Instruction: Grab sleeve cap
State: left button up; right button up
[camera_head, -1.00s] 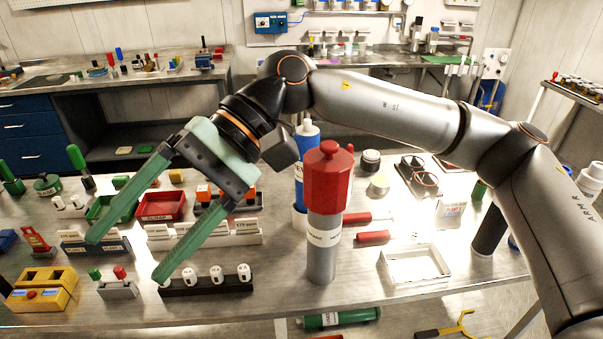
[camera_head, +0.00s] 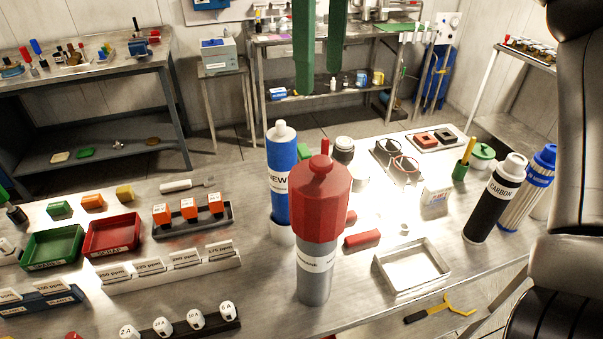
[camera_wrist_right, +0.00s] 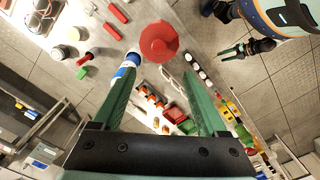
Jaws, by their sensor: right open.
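The red, faceted sleeve cap (camera_head: 320,199) with a round knob sits upright on the grey labelled cylinder (camera_head: 313,277) in the head view. In the right wrist view the cap (camera_wrist_right: 158,42) shows from above, just beyond the fingertips. My right gripper (camera_head: 320,80) hangs down from the top edge of the head view, its two green fingers parallel. In the wrist view it (camera_wrist_right: 160,75) is open and empty, the fingers wide apart. My left gripper (camera_wrist_right: 232,52) shows small at the upper right of the wrist view; its opening is unclear.
A blue labelled cylinder (camera_head: 282,180) stands close behind the cap. A white tray (camera_head: 385,268) and a red handle (camera_head: 363,239) lie to its right. A black carbon canister (camera_head: 495,200) stands farther right. Card holders, bins and a dial row fill the left.

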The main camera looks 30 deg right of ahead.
send_over(321, 161)
notch_tip(321, 161, down, 6)
jog(key=shift+a, duration=0.15)
jog(key=f+b, duration=0.1)
jog(key=f, duration=0.1)
jog(key=f+b, duration=0.1)
jog(key=f, duration=0.1)
jog(key=f+b, duration=0.1)
jog(key=f, duration=0.1)
jog(key=shift+d+f, duration=0.25)
pick_arm(q)
jog(key=f, duration=0.3)
jog(key=shift+s+f, duration=0.1)
jog(key=shift+s, duration=0.25)
pick_arm(e)
grip_shut()
